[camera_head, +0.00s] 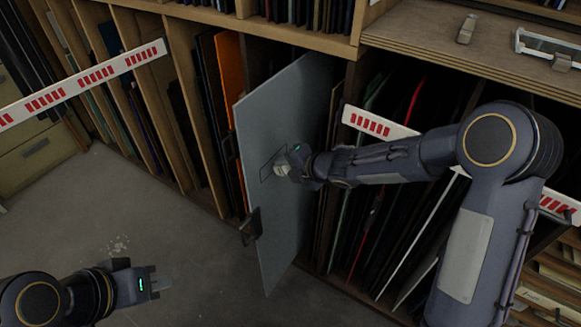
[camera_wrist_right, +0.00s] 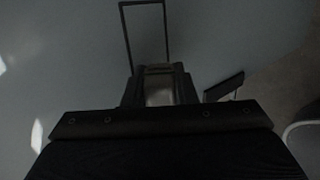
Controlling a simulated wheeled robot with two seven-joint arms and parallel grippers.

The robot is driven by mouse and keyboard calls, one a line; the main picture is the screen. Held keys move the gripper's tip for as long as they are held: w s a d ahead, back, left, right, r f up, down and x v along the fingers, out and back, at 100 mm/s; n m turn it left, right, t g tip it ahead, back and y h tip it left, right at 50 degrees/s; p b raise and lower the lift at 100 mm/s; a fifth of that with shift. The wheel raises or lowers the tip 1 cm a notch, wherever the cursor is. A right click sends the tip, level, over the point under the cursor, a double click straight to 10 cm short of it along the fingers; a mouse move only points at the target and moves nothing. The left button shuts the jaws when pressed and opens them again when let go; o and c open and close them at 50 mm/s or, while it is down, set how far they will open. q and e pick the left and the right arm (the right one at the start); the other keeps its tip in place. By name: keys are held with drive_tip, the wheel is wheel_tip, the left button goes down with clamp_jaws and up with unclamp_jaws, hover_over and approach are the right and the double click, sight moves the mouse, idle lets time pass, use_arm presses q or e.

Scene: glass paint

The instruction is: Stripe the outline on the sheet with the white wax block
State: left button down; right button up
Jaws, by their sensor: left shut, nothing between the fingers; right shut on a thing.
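The grey-blue sheet (camera_head: 267,225) stands upright, jutting out from the rack. A thin dark four-sided outline (camera_head: 266,172) is drawn on its face; its upper part also shows in the right wrist view (camera_wrist_right: 124,30), plain grey inside. My right gripper (camera_head: 287,166) is at the outline's right part, shut on the white wax block (camera_head: 281,169), which is mostly hidden in the fingers. In the right wrist view the pale block (camera_wrist_right: 159,92) sits below the outline's visible part; whether it touches the sheet I cannot tell. My left gripper (camera_head: 155,284) is shut and empty, low at the left.
A dark clamp (camera_head: 250,227) grips the sheet's lower left edge. Wooden rack slots (camera_head: 150,110) hold several sheets on both sides. Red-and-white barrier bars (camera_head: 85,83) cross at left and right. A wooden bench top (camera_head: 480,45) is at upper right.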

drive_tip(key=shift+s+a+f+b, duration=0.2)
drive_tip(key=shift+s+a+b, duration=0.65)
drive_tip(key=shift+b, duration=0.35)
drive_tip(key=shift+s+a+r+b, duration=0.15)
drive_tip(key=shift+s+a+b, duration=0.3)
drive_tip(key=shift+s+b, duration=0.25)
drive_tip(key=s+d, duration=0.3)
drive_tip(key=d, duration=0.2)
drive_tip(key=shift+s+p, duration=0.25)
drive_tip(key=shift+p, duration=0.15)
drive_tip(key=shift+s+d+p, duration=0.3)
drive_tip(key=shift+s+d, duration=0.55)
drive_tip(key=shift+d, duration=0.3)
